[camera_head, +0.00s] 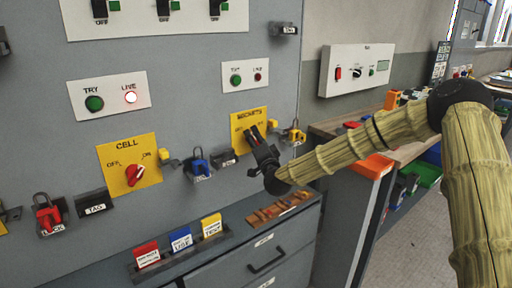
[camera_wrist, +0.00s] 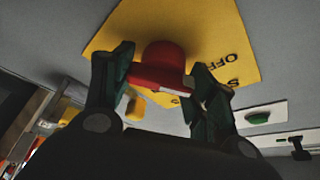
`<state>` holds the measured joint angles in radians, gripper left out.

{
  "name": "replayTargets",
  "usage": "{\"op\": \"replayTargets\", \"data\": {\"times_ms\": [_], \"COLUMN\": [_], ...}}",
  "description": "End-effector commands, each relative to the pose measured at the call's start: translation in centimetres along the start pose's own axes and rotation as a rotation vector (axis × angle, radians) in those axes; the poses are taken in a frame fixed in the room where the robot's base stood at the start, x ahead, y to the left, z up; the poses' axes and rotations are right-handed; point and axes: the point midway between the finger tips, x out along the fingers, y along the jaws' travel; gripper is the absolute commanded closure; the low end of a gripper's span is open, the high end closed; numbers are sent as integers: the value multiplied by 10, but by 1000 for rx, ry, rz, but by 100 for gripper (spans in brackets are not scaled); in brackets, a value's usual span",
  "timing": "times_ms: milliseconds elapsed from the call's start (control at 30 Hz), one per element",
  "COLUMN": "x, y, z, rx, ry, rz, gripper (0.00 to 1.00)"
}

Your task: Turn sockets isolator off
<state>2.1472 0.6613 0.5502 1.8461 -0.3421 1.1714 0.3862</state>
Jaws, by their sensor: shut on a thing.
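The sockets isolator plate (camera_head: 242,121) is a yellow panel on the grey wall, labelled SOCKETS. It also fills the top of the wrist view (camera_wrist: 226,22). Its red rotary handle (camera_wrist: 163,62) sits between the fingers of my gripper (camera_wrist: 157,85), which is shut on it. In the head view my gripper (camera_head: 257,139) reaches the plate from the lower right and hides most of the handle. Its exact angle is hard to tell. The letters OFF show upside down in the wrist view, near the right finger.
A second yellow plate, CELL (camera_head: 113,158), with a red handle is to the left. A TRY/LIVE panel (camera_head: 230,67) is above the sockets plate. Padlocks (camera_head: 197,163) and tags hang nearby. Below are coloured cards (camera_head: 180,240) and a drawer cabinet (camera_head: 290,250). A workbench stands right.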

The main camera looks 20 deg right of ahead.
Motion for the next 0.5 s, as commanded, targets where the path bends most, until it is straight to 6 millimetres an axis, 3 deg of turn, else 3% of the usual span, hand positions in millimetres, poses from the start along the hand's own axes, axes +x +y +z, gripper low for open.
{"op": "replayTargets", "data": {"times_ms": [500], "x": [-2], "y": [3], "z": [3], "rx": [-202], "ry": [-6], "rz": [-81], "gripper": [67]}}
